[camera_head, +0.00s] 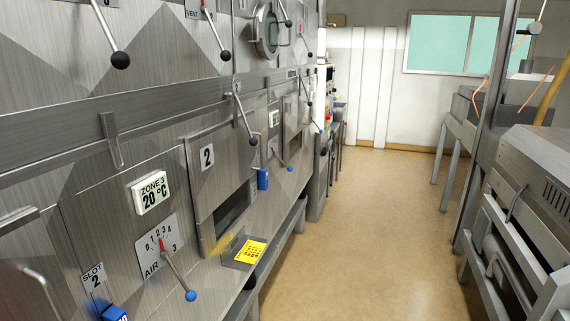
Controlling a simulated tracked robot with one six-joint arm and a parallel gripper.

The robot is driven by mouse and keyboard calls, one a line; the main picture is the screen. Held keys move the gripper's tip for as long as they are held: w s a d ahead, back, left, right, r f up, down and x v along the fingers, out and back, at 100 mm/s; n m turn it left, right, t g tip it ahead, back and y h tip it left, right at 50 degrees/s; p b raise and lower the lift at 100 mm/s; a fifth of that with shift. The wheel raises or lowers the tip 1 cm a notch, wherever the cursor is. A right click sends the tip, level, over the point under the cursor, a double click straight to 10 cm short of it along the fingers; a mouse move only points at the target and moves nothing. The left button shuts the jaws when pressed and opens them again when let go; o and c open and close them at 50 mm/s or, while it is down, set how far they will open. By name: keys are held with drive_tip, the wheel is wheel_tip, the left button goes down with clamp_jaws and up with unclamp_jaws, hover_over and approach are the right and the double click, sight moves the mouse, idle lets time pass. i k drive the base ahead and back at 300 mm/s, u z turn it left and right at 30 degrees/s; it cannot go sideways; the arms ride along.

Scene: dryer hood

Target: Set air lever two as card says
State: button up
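A lever with a blue knob (190,295) sits on a white scale plate (150,258) at lower left, on the steel dryer front. The plate reads AIR and seems to end in 3; its red pointer is near the middle of the 0-to-4 scale. A second blue-knobbed lever (289,169) is farther along the front; its label and setting are too small to read. I cannot tell which lever is air two. A yellow card (251,252) lies on a small ledge below a door marked 2 (207,157); its text is unreadable. My gripper is not in view.
Black-knobbed levers (121,60) hang along the upper front. A ZONE 3 sign (151,193) reads 20 °C, and a SLOT 2 label (93,280) is lower left. The tan floor aisle (350,230) is clear; metal machinery (520,200) stands on the right.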

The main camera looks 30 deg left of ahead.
sight(290, 169)
drive_tip(key=u, duration=0.15)
drive_tip(key=i, duration=1.45)
drive_tip(key=u, duration=0.7)
drive_tip(key=i, duration=0.7)
drive_tip(key=u, duration=0.75)
drive_tip(key=i, duration=0.5)
drive_tip(key=u, duration=0.7)
drive_tip(key=i, duration=0.55)
drive_tip(key=u, duration=0.4)
